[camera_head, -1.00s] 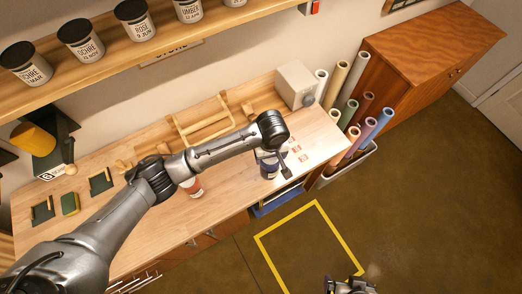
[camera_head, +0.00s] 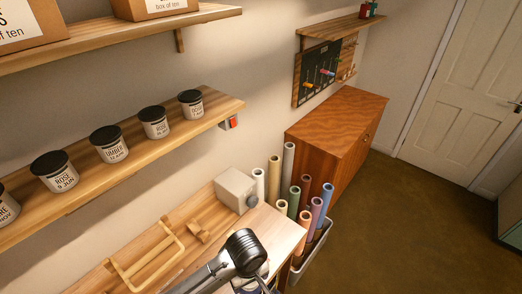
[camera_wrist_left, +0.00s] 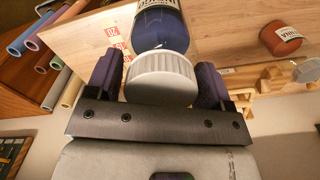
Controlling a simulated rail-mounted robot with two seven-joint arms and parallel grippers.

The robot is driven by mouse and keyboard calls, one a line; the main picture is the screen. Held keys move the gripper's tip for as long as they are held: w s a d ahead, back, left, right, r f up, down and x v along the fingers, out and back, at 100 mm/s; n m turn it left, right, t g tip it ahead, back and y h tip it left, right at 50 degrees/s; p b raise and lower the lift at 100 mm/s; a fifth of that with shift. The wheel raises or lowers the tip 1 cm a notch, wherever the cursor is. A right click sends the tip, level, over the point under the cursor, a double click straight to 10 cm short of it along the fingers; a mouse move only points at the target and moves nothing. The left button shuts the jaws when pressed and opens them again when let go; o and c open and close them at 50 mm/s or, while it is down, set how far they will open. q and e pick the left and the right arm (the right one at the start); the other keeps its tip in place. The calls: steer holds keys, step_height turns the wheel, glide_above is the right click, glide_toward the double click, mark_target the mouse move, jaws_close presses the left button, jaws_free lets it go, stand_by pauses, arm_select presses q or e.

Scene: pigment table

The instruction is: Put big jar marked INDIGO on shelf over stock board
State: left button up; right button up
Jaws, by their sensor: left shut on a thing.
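The jar (camera_wrist_left: 163,30) is blue with a ribbed white lid (camera_wrist_left: 160,78). Its label is upside down in the left wrist view and partly cut off; it seems to read INDIGO. My left gripper (camera_wrist_left: 158,82) is shut on the jar at its lid end, one dark finger on each side. In the head view my left arm's wrist is at the bottom edge, and the gripper and jar are mostly hidden or cut off there. A wooden shelf (camera_head: 340,30) hangs on the far wall over a dark board (camera_head: 318,70) with coloured pieces. My right gripper is out of view.
Two small bottles (camera_head: 369,9) stand at the shelf's right end; its left and middle are clear. A wooden cabinet (camera_head: 335,130) stands below. Rolled tubes (camera_head: 290,170) and a grey box (camera_head: 236,189) are nearer. A long shelf (camera_head: 130,160) with several jars is at left.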

arm_select(q)
steer(key=s+r+m+p, duration=0.1)
steer(key=s+r+m, duration=0.5)
steer(key=s+r, duration=0.3)
steer(key=w+a+r+p, duration=0.1)
steer(key=a+r+p, duration=0.6)
steer(key=a+r, duration=0.8)
steer(key=shift+w+a+r+n+p, duration=0.15)
steer(key=shift+a+r+n+p, duration=0.2)
steer(key=shift+a, duration=0.35)
steer(key=shift+r, duration=0.1)
